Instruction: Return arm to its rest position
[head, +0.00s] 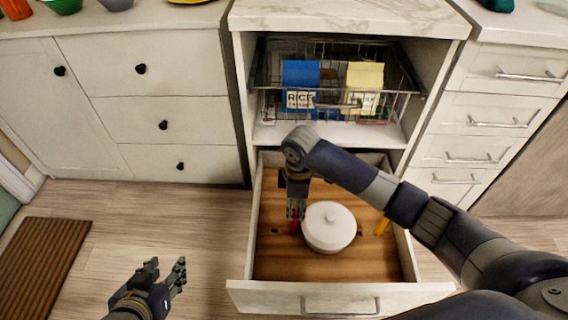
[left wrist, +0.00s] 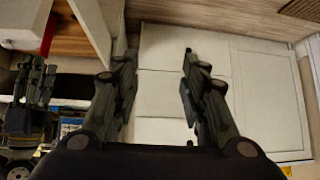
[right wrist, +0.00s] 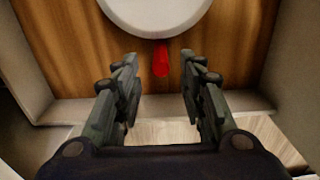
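My left gripper (head: 170,276) is at the lower left of the head view, above the floor and outside the drawer. Its fingers stand apart with nothing between them in the left wrist view (left wrist: 160,62). My right arm (head: 370,185) reaches over the open drawer (head: 275,262). My right gripper (head: 295,208) points down into the drawer, left of a white lidded pot (head: 329,227). In the right wrist view its fingers (right wrist: 158,62) are apart and empty. A red object (right wrist: 161,58) lies beyond the fingertips, beside the pot.
A wire basket (head: 335,110) with a blue rice box (head: 300,75) and a yellow box (head: 364,78) sits above the drawer. Cabinets (head: 150,110) stand at left.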

